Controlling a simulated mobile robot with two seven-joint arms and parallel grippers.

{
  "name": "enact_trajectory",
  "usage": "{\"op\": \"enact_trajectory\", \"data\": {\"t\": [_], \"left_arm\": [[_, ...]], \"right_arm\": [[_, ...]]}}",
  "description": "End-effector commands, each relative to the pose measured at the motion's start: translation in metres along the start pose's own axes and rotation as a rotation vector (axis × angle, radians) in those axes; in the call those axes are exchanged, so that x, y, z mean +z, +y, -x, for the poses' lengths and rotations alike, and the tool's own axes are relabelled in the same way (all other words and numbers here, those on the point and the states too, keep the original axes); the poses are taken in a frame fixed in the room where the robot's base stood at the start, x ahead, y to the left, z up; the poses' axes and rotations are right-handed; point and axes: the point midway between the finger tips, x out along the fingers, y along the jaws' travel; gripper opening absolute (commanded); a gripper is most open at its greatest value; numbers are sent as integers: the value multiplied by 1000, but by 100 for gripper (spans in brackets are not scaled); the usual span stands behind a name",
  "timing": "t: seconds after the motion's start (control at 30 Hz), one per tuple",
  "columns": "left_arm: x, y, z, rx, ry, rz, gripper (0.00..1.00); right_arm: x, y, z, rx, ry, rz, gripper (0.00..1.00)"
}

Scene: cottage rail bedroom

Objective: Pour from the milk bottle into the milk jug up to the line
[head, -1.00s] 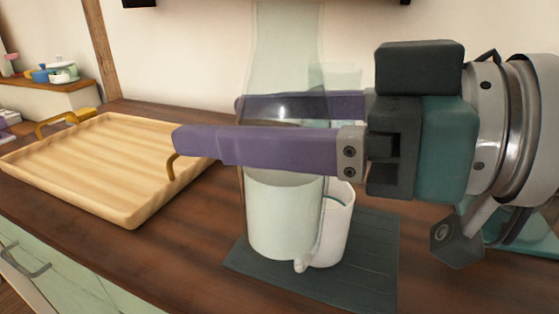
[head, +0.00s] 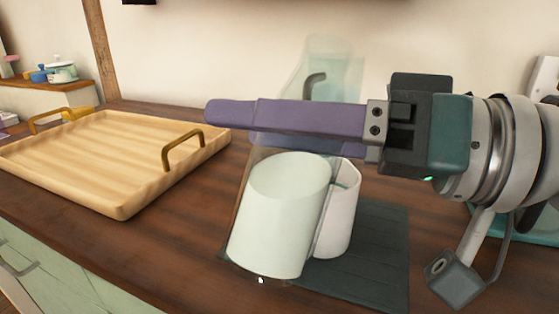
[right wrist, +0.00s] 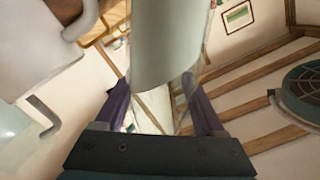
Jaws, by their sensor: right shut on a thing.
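The milk bottle (head: 278,215) is clear, with pale milk in its lower part. My right gripper (head: 285,130) is shut on it above the milk, with purple fingers. The bottle leans, its top to the right and its base to the lower left. The white milk jug (head: 343,215) stands upright just right of and behind the bottle, which partly hides it. In the right wrist view the bottle (right wrist: 167,40) is between the fingers and the jug (right wrist: 35,50) is at upper left. My left gripper is not in view.
A dark slatted mat (head: 375,260) lies under the jug. A wooden tray (head: 110,160) with brass handles is to the left. A clear teal vessel (head: 345,75) with a dark handle stands behind the bottle. Bare counter lies between tray and mat.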

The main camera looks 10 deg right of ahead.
Motion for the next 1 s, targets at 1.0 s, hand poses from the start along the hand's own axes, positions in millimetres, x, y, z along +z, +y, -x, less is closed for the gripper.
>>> {"op": "enact_trajectory", "data": {"t": [1.0], "left_arm": [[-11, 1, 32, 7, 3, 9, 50]], "right_arm": [[15, 3, -2, -86, 80, -579, 0]]}}
